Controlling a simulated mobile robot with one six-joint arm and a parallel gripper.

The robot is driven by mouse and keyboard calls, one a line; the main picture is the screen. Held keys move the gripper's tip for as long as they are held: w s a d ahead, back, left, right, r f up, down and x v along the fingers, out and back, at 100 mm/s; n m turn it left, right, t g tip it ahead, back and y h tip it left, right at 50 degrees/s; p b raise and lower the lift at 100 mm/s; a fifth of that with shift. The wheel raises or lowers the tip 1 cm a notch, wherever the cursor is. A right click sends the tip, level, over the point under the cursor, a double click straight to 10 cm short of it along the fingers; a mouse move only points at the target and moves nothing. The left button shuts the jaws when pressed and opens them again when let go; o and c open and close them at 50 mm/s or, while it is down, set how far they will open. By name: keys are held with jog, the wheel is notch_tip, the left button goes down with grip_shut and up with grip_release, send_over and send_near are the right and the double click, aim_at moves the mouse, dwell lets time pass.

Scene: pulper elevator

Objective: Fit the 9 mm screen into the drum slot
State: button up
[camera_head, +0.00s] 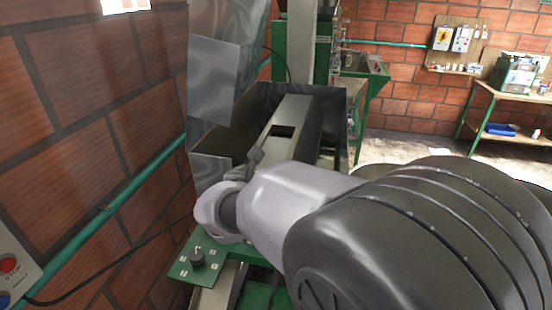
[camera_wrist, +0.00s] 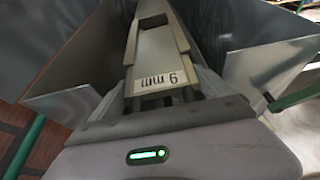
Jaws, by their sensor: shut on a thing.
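The 9 mm screen (camera_head: 291,112) is a long pale-grey metal piece with a rectangular opening near its middle. In the wrist view the screen (camera_wrist: 160,45) runs away from me, with a "9 mm" label near its close end. My gripper (camera_head: 256,159) is shut on this near end; in the wrist view the fingers (camera_wrist: 163,98) sit just below the label. The screen lies lengthwise between the sheet-metal walls of the machine's housing (camera_head: 212,168). The drum slot cannot be made out, and I cannot tell whether the far end is inside it.
A tall metal chute (camera_head: 215,80) stands at the left by the brick wall. A green panel with a black knob (camera_head: 197,258) is below my gripper. A green-framed bench (camera_head: 510,95) stands at the back right.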

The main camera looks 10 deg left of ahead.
jog(key=shift+w, duration=1.05)
jog(key=o, duration=1.8)
jog(key=p+v, duration=0.1)
jog(key=v, duration=1.6)
jog(key=shift+s+p, duration=0.25)
jog(key=shift+p, duration=0.15)
jog(key=shift+d+r, duration=0.1)
jog(key=shift+r, duration=0.05)
